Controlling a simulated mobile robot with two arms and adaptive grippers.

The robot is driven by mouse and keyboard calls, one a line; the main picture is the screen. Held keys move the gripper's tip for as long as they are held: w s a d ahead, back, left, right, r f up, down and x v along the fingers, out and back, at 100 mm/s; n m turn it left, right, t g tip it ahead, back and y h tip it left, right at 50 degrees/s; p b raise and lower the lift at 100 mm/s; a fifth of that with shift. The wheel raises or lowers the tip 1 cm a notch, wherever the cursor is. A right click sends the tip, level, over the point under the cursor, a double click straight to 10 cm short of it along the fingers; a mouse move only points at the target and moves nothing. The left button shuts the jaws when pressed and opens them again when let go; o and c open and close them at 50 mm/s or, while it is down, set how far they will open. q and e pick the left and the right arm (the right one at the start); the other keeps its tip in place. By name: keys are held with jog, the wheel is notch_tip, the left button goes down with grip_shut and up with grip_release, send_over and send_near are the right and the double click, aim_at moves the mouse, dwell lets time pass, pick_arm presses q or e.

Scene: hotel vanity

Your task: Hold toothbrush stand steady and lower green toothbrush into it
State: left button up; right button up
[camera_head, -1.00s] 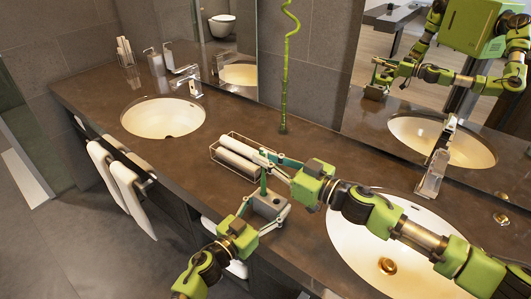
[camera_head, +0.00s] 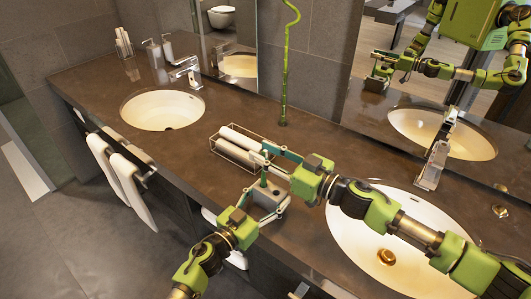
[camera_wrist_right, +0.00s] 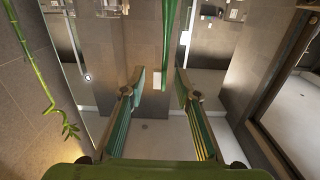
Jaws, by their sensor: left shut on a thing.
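The toothbrush stand (camera_head: 268,198) is a small grey block near the front edge of the counter. My left gripper (camera_head: 266,199) is shut on it from the front. The green toothbrush (camera_head: 264,177) stands about upright at the top of the stand; its lower end is hidden, so how deep it sits cannot be told. My right gripper (camera_head: 266,154) is at the toothbrush's upper part, with its fingers apart. In the right wrist view my right gripper (camera_wrist_right: 161,84) shows a clear gap between its fingers, and the green toothbrush (camera_wrist_right: 178,35) appears beyond the tips, nearer the right finger.
A wire basket with rolled white towels (camera_head: 238,148) lies just behind the stand. One sink (camera_head: 390,262) is to the right, another (camera_head: 163,109) to the left. A bamboo stalk (camera_head: 285,85) stands by the mirror. The counter between basket and left sink is clear.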

jog(key=shift+d, duration=0.1)
jog(key=v, duration=1.2)
pick_arm(q)
jog(key=o, duration=1.3)
